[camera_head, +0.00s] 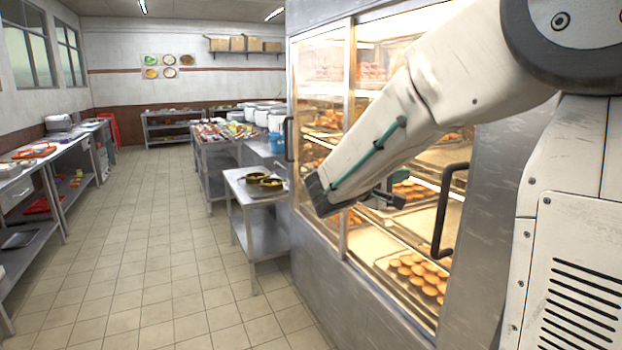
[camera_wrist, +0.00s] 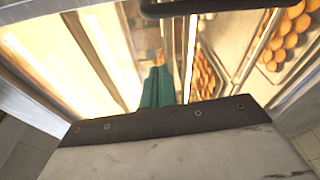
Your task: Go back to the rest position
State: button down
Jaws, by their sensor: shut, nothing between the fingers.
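My gripper (camera_head: 388,199) shows only in part as a small dark shape beyond my bent white arm, in front of the glass of the heated cabinet (camera_head: 470,220). Its fingers look shut and I see nothing held in them. Most of the wrist is hidden behind the arm.
The cabinet has a black door handle (camera_head: 447,212) near my arm and trays of round buns (camera_head: 418,272) inside. A steel table (camera_head: 262,235) with dark pans (camera_head: 264,181) stands left of it. Counters line the left wall. The tiled aisle (camera_head: 165,240) between is clear.

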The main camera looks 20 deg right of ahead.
jog(key=s+a+f+m+g+y, duration=0.1)
jog(key=s+a+f+g+y, duration=0.3)
jog(key=s, duration=0.4)
jog(key=s+a+f+m+g+y, duration=0.1)
jog(key=s+a+f+y, duration=0.1)
jog(key=s+f+y, duration=0.35)
jog(key=s+a+m+t+y, duration=0.1)
jog(key=s+a+t+y, duration=0.1)
jog(key=s+a+y, duration=0.5)
jog(key=s+a, duration=0.5)
jog(key=a, duration=0.2)
jog(key=shift+s+f+m+t+y, duration=0.25)
jog(key=shift+s+m+t+y, duration=0.1)
jog(key=shift+s+m+t, duration=0.05)
